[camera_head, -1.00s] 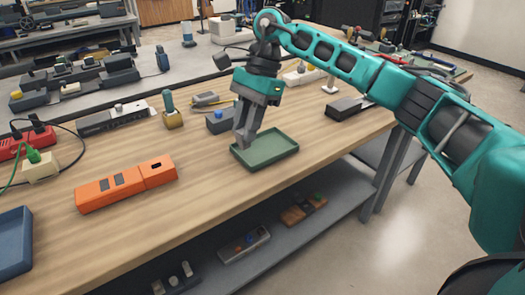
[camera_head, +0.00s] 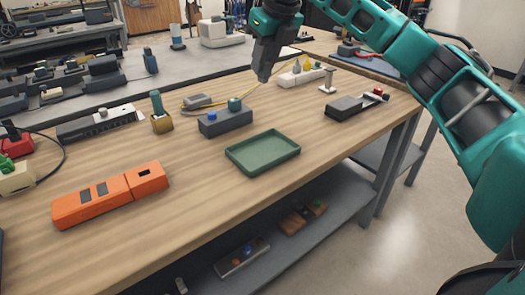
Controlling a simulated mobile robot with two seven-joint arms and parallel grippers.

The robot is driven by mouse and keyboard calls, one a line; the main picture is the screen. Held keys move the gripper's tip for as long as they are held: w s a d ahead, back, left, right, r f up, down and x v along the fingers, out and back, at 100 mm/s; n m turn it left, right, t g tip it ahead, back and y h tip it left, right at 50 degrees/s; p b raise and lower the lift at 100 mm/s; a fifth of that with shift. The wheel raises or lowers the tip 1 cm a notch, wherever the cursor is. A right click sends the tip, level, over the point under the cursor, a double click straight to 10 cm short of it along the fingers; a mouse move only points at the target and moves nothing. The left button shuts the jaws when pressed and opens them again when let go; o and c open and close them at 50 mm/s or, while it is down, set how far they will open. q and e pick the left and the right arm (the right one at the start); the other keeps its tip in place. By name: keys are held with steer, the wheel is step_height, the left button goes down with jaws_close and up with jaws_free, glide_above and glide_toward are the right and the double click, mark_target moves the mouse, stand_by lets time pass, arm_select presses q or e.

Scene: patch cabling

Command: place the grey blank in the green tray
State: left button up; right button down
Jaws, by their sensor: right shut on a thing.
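The green tray (camera_head: 262,154) lies on the wooden bench right of centre and looks empty. My right gripper (camera_head: 263,73) is above and beyond the tray, over the back part of the bench. It is shut, pointing down, on what looks like the small grey blank; the piece is hard to tell apart from the dark grey fingers. The orange panel (camera_head: 80,207) at the left front has two grey inserts and one dark opening at its right end. My left gripper is not in view.
A dark grey box (camera_head: 225,122) with a blue button stands behind the tray. A yellow cable (camera_head: 222,103) lies behind it. A black device (camera_head: 352,107) stands to the right. The wood between the orange panel and the tray is clear.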

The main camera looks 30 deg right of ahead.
steer(key=shift+f+b, duration=1.75)
steer(key=shift+f, duration=8.15)
steer(key=c, duration=1)
jaws_free()
steer(key=shift+f, duration=0.1)
steer(key=shift+o, duration=0.3)
